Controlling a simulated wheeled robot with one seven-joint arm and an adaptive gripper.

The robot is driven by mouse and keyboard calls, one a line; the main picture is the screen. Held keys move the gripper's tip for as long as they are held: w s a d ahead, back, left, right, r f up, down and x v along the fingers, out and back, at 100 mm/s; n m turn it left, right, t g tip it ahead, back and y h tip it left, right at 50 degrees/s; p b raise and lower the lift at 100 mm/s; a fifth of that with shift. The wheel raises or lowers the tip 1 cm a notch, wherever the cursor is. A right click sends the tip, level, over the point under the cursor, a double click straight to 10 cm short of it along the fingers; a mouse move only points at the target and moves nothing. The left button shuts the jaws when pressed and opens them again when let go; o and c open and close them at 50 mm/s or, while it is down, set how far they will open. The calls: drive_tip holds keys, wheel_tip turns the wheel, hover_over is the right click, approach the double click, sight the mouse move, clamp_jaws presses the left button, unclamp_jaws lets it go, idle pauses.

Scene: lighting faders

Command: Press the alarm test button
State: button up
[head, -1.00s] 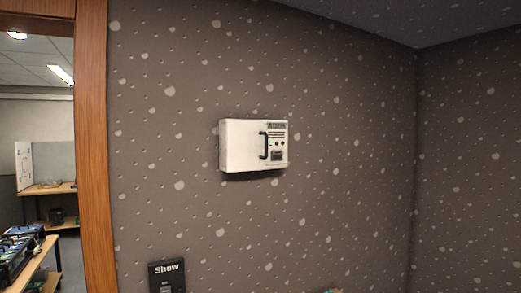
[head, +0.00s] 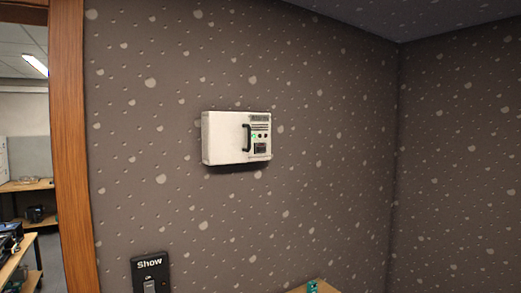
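A white box (head: 223,138) is fixed to the speckled brown wall, a little left of the middle of the head view. It has a dark vertical handle (head: 246,138) and, to the right of it, a small panel (head: 260,136) with a green light, small round dark spots and a dark square. The lettering on the panel is too small to read, so I cannot tell whether the alarm test button is there. My gripper is not in view.
A black plate marked "Show" (head: 150,272) with a switch is on the wall below left. A wooden door frame (head: 72,150) stands at the left, with shelves (head: 28,186) in a room beyond. A wooden surface (head: 297,288) with a green item (head: 312,286) shows at the bottom edge.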

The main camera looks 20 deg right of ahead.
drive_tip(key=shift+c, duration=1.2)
